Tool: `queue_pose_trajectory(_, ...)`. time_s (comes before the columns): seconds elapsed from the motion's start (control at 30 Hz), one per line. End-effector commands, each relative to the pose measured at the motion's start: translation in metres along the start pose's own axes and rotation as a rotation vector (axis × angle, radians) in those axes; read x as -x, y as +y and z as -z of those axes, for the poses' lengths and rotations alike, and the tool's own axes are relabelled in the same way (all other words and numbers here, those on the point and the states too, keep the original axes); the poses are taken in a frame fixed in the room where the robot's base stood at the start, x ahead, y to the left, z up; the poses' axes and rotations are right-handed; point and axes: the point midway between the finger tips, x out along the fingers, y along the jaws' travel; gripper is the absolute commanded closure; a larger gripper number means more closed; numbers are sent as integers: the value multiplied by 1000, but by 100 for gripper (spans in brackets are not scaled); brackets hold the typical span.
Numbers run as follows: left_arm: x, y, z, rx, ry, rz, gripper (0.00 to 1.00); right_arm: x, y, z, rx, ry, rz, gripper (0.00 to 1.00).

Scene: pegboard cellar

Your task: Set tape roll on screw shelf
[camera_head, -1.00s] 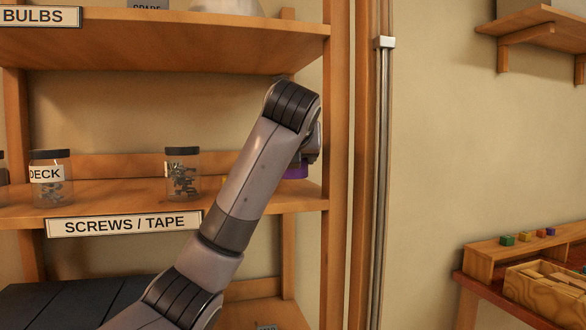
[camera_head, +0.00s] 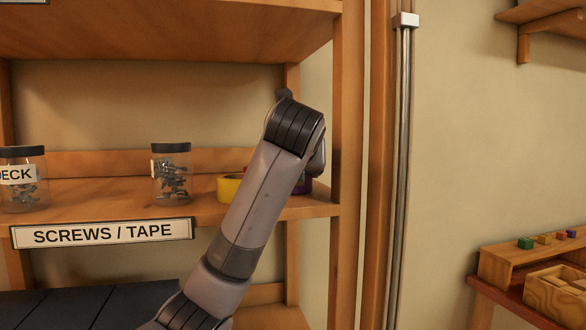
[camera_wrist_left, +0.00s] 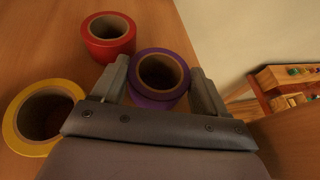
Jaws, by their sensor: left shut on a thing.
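The purple tape roll (camera_wrist_left: 159,78) is between the two fingers of my left gripper (camera_wrist_left: 165,88), which is shut on it. In the head view a little of the purple roll (camera_head: 303,185) shows past my arm, at the right end of the shelf labelled SCREWS / TAPE (camera_head: 110,207); the gripper is mostly hidden behind the arm there. I cannot tell whether the roll touches the shelf board. A yellow tape roll (camera_wrist_left: 40,118) and a red tape roll (camera_wrist_left: 108,38) sit on the wooden board beside it. The yellow roll also shows in the head view (camera_head: 230,188). My right gripper is not in view.
Two jars of screws, one (camera_head: 172,175) near the middle and one (camera_head: 22,180) at the left, stand on the same shelf. A wooden post (camera_head: 352,120) closes the right side. An upper shelf (camera_head: 170,30) hangs above. A workbench (camera_head: 490,290) stands at the right.

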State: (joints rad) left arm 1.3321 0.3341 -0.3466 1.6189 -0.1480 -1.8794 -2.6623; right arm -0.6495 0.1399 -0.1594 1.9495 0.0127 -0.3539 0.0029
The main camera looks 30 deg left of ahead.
Motion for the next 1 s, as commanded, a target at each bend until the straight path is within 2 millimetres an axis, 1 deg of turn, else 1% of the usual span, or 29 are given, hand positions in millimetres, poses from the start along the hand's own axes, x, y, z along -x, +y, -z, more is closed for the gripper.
queue_pose_trajectory(0.37, -1, 0, 4, 0, -1, 0, 59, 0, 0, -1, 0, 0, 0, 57)
queue_pose_trajectory(0.4, -1, 0, 4, 0, -1, 0, 20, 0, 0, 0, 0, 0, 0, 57)
queue_pose_trajectory(0.43, -1, 0, 4, 0, 0, 0, 16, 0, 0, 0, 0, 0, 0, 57)
queue_pose_trajectory(0.7, -1, 0, 3, 0, -1, 0, 16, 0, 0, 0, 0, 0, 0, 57)
queue_pose_trajectory(1.0, -1, -1, -4, -1, -1, 1, 16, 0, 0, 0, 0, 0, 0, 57)
